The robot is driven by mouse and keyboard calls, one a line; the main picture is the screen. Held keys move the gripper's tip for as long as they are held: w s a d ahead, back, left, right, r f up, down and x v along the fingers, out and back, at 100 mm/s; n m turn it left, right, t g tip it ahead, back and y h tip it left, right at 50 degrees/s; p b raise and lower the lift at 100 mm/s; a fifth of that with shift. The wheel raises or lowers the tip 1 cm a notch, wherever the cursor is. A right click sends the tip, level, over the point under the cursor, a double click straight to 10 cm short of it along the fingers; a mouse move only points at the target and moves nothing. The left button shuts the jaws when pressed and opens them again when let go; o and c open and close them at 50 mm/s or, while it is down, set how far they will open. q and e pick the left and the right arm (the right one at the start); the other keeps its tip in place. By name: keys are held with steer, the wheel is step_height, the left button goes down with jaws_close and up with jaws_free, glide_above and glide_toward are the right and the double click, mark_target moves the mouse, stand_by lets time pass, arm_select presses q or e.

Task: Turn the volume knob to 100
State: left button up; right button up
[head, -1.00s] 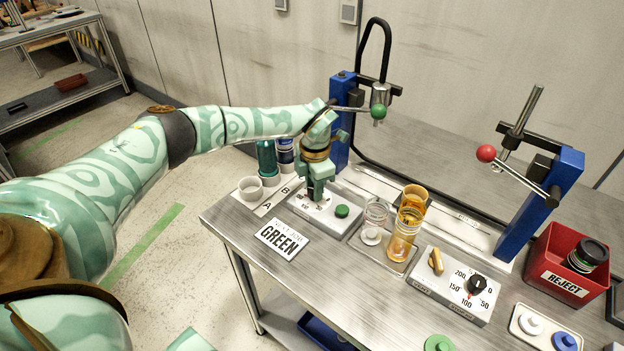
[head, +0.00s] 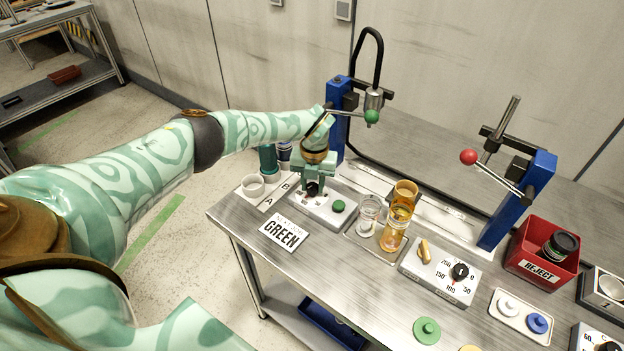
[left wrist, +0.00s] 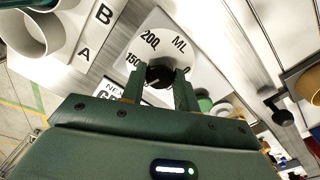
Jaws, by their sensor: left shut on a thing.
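The black volume knob (left wrist: 158,74) sits on a pale control box (head: 322,208) at the left of the bench. My left gripper (head: 312,186) is shut on the knob from above, with one finger on each side of it in the left wrist view. The dial there shows 200, 150, ML and a 0 partly covered by a finger. The rest of the scale is hidden by my gripper. A pale mark shows on the knob's lower left, but its exact reading is unclear. A green button (head: 338,206) is on the same box. My right gripper is out of view.
A green-balled lever (head: 372,116) rises behind. A GREEN sign (head: 284,233) lies in front.

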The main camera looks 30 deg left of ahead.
mark_target(315, 185)
arm_select(q)
steer(key=shift+w+r+n+p, duration=0.1)
steer(key=shift+n+p, duration=0.45)
steer(key=shift+n, duration=0.95)
steer(key=o, duration=1)
steer(key=shift+c, duration=0.2)
step_height(315, 185, up, 16)
steer(key=p, duration=0.3)
steer(key=shift+d+p, duration=0.15)
steer(key=shift+p, duration=0.15)
steer(key=shift+w, duration=0.1)
